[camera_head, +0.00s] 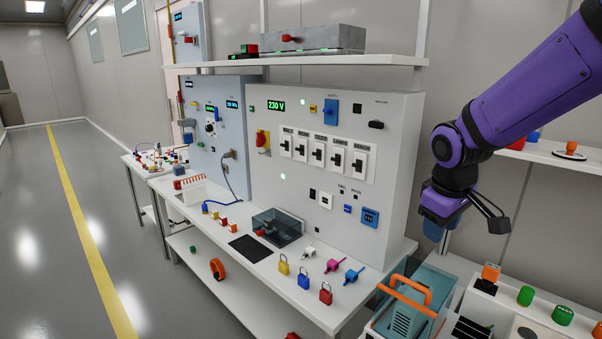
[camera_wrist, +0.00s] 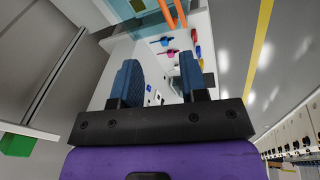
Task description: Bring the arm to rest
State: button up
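My arm (camera_head: 535,85) is purple and reaches in from the upper right, with black joints. My gripper (camera_head: 436,230) hangs at its end, to the right of the grey control panel (camera_head: 402,140) and above the blue-grey box with orange handles (camera_head: 400,318). In the wrist view my gripper (camera_wrist: 160,78) has two blue fingers set well apart, with nothing between them. In the head view the fingertips are partly hidden by the wrist.
The white bench (camera_head: 290,290) carries several padlocks, including a yellow one (camera_head: 284,265) and a red one (camera_head: 326,293). A shelf (camera_head: 320,60) runs above the panel. Green and red buttons stand at lower right. The floor (camera_head: 50,230) at left is clear.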

jog(key=s+d+r+m+t, duration=0.1)
jog(key=s+r+m, duration=0.1)
jog(key=s, duration=0.5)
jog(key=s+r+m, duration=0.2)
jog(key=s+r, duration=0.3)
jog(key=s, duration=0.1)
jog(key=s+d+r+m+t+y, duration=0.1)
jog(key=s+r+m, duration=0.1)
jog(key=s, duration=0.5)
jog(key=shift+s+d+r+t, duration=0.3)
jog(key=shift+d+r, duration=0.05)
jog(key=shift+r, duration=0.3)
dwell(1.3)
